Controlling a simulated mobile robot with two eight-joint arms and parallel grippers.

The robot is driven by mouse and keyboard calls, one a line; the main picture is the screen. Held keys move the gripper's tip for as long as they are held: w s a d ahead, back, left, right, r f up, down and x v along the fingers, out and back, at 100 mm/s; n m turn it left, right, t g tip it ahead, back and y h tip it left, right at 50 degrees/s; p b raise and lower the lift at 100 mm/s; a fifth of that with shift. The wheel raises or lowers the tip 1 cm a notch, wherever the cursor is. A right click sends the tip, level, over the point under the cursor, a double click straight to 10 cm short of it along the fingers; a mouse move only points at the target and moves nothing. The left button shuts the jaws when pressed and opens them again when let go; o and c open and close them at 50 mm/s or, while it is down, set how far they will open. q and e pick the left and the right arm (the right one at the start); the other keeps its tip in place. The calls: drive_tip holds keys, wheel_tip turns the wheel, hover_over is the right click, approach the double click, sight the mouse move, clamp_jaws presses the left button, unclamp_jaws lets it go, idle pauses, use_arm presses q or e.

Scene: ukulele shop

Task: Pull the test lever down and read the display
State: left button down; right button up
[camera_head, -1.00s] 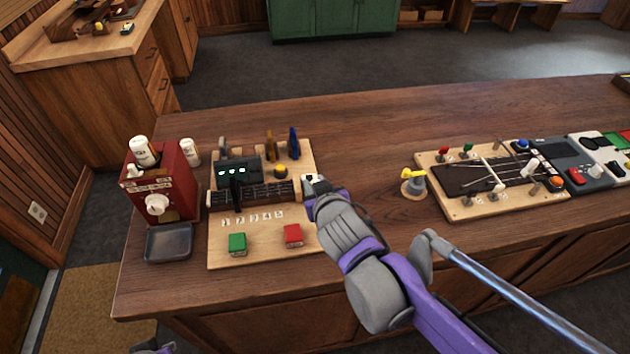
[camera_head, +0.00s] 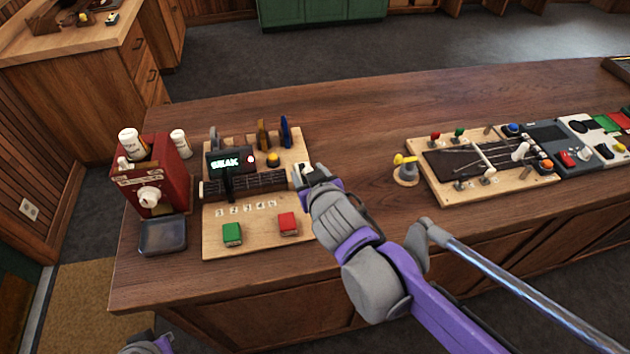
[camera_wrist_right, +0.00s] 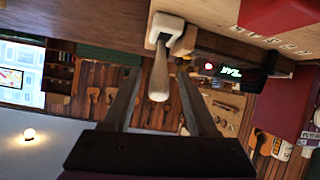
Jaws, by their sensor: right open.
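The test board (camera_head: 218,241) stands on the left part of the counter. Its dark display (camera_head: 230,162) shows green letters that look like "WEAK", with a small pinkish-red light at their right. The display also glows green in the right wrist view (camera_wrist_right: 231,71). The pale test lever (camera_head: 297,176) is at the board's right edge, partly hidden by my right gripper (camera_head: 319,171). In the right wrist view, the lever's rounded handle (camera_wrist_right: 160,79) lies between the two spread fingers, with a gap at each side.
A green block (camera_head: 232,233) and a red block (camera_head: 288,223) sit at the board's front. A red box with bottles (camera_head: 166,172) and a grey tray (camera_head: 163,236) stand left. A yellow-topped peg (camera_head: 405,172) and a stringed board (camera_head: 484,198) are to the right.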

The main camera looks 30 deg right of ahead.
drive_tip(key=v, duration=1)
drive_tip(key=shift+p, duration=0.45)
drive_tip(key=shift+w, duration=0.1)
drive_tip(key=shift+f, duration=0.1)
